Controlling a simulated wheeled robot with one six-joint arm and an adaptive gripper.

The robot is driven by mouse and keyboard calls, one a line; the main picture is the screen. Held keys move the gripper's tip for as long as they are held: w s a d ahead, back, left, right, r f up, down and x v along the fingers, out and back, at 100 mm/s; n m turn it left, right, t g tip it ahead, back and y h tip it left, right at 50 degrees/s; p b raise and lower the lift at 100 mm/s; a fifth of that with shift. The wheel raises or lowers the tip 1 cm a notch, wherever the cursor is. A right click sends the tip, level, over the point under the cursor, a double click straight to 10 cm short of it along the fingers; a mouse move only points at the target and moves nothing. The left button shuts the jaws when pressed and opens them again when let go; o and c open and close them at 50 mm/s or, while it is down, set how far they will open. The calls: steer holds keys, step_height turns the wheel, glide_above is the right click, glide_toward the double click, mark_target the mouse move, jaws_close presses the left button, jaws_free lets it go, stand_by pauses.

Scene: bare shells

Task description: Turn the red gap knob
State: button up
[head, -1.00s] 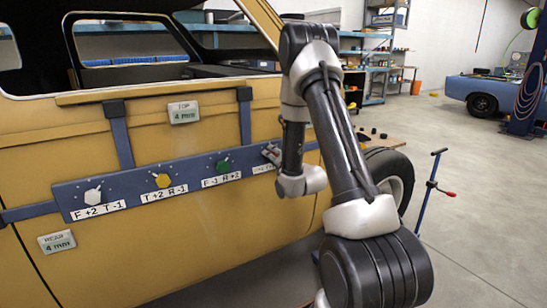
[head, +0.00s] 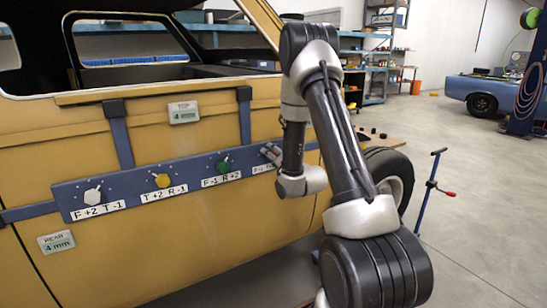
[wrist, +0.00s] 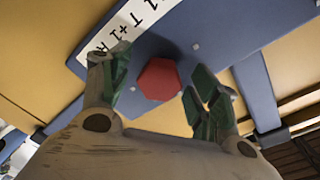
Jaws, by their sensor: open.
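The red gap knob (wrist: 158,80) shows in the wrist view as a red hexagonal cap on the blue bar (wrist: 215,35). My gripper (wrist: 158,92) is open, with one green-padded finger to the left of the knob and the other to its right. I cannot tell how deep the fingers reach beside it; a gap shows on each side.
The bar also carries a white knob (head: 92,195), a yellow knob (head: 162,180) and a green knob (head: 223,166), with labels below. "TOP 4 mm" (head: 184,112) and "REAR 4 mm" (head: 56,242) plates are on the yellow car door (head: 200,235). A blue stand (head: 428,195) is at right.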

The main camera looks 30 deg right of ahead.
steer(key=s, duration=0.7)
steer(key=shift+s+r, duration=0.15)
steer(key=shift+s, duration=0.05)
steer(key=s+f+n+g, duration=0.2)
steer(key=s+f+g, duration=0.15)
steer(key=f, duration=0.35)
steer(key=s+f+n+g, duration=0.1)
steer(key=s+f+g, duration=0.1)
steer(key=f+g, duration=0.35)
steer(key=s+d+f+n+g, duration=0.1)
steer(key=s+n+g, duration=0.15)
steer(key=s, duration=0.45)
steer(key=s+a+r+n+g, duration=0.1)
steer(key=s+a+r, duration=0.4)
steer(key=s+r, duration=0.5)
steer(key=s+a+r+n, duration=0.4)
steer(key=s+r, duration=0.7)
steer(key=r, duration=0.7)
steer(key=shift+a+r+g, duration=0.25)
steer(key=shift+a+g, duration=0.1)
steer(key=shift+a, duration=0.55)
